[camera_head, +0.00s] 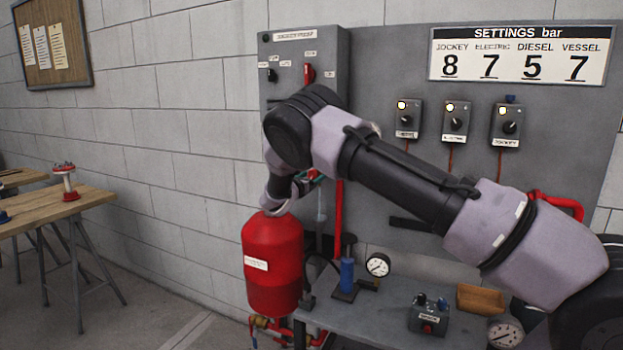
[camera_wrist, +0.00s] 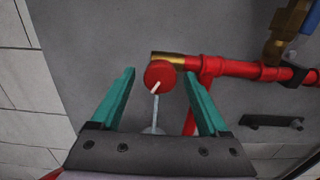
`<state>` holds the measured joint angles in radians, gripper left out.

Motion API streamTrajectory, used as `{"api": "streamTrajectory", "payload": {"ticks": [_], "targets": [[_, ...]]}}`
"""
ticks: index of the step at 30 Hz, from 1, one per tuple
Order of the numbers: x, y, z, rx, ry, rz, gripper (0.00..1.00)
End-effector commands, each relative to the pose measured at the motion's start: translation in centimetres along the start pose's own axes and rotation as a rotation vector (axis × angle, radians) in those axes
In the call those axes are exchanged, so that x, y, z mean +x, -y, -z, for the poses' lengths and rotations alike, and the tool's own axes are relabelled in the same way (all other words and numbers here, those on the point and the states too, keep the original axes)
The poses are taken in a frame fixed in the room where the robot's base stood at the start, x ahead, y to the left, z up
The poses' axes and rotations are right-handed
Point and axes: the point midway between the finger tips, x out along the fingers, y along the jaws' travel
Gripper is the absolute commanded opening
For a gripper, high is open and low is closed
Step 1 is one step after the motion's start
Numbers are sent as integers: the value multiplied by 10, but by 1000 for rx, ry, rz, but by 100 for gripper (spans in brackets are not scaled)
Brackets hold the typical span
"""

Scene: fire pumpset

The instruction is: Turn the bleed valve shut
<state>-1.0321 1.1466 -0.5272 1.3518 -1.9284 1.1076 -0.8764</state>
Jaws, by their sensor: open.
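The bleed valve appears to be the round red knob (camera_wrist: 160,74) with a white pointer mark, at the brass end of a red pipe in the wrist view. The mark slants from lower left to upper right. My gripper (camera_wrist: 160,78) is open, with one green finger to each side of the knob and a visible gap on both sides. I cannot tell whether the fingertips reach the knob's depth. In the head view my gripper (camera_head: 312,177) is mostly hidden by my wrist, and I cannot make out the knob there.
The red pipe (camera_wrist: 238,70) runs right from the valve along the grey panel (camera_wrist: 90,30). A thin grey tube (camera_wrist: 155,112) hangs below the knob. A red tank (camera_head: 272,265) stands just below my wrist. A bench (camera_head: 385,310) holds a gauge (camera_head: 378,265) and a blue hand pump (camera_head: 347,275).

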Motion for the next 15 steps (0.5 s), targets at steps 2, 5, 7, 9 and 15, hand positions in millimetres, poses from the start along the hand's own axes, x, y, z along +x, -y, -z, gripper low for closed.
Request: {"api": "streamTrajectory", "payload": {"ticks": [2,5,7,9,15], "targets": [[0,0,0,0,0,0,78],[0,0,0,0,0,0,40],[0,0,0,0,0,0,13],[0,0,0,0,0,0,0],[-1,0,0,14,0,0,0]]}}
